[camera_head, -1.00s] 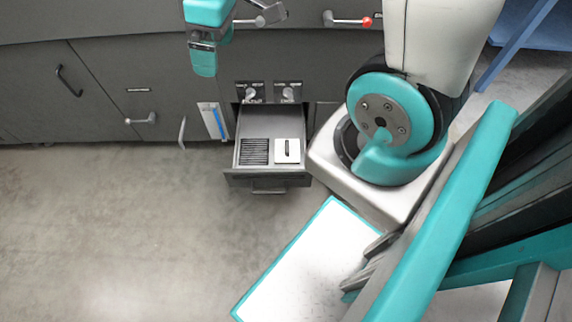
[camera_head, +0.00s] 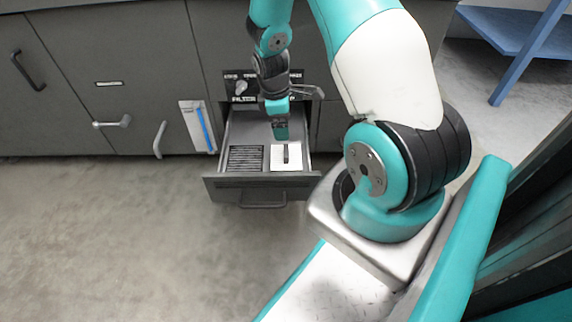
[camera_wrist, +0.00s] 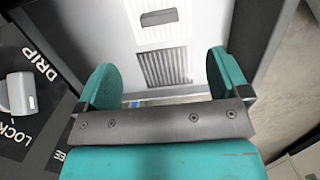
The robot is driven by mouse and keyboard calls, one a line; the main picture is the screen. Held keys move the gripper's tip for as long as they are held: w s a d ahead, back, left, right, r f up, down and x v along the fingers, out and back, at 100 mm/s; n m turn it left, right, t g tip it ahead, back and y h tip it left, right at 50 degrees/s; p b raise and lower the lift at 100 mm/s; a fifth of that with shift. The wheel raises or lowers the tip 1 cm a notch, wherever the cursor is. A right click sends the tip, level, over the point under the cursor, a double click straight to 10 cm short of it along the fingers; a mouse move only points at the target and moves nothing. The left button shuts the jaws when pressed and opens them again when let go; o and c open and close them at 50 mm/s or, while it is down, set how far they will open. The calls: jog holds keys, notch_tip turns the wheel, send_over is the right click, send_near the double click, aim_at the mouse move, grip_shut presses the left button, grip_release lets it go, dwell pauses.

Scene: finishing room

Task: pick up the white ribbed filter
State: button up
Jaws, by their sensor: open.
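An open grey drawer (camera_head: 213,150) holds a white square piece (camera_head: 295,155) with a dark bar on its top, at the front right.
A panel with knobs and lettering (camera_head: 240,87) stands behind the drawer, close to my arm; it also shows in the wrist view (camera_wrist: 30,85). A white panel with a blue stripe (camera_head: 190,128) is left of the drawer. Cabinet handles (camera_head: 112,123) stick out further left. The floor (camera_head: 95,235) in front is clear.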

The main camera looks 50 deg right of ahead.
aim_at(286, 150)
jog(key=f+b, duration=0.1)
jog(key=f, duration=0.1)
jog(key=f+b, duration=0.1)
jog(key=f, duration=0.1)
jog(key=f+b, duration=0.1)
jog(key=f, duration=0.2)
jog(key=shift+s+d, duration=0.25)
jog(key=shift+s, duration=0.05)
jog(key=f+b, duration=0.4)
jog(key=f, duration=0.1)
jog(key=shift+s+d+f+b, duration=0.1)
jog(key=shift+d+f+b, duration=0.15)
jog(key=shift+b, duration=0.15)
jog(key=shift+r, duration=0.15)
jog(key=c, duration=1)
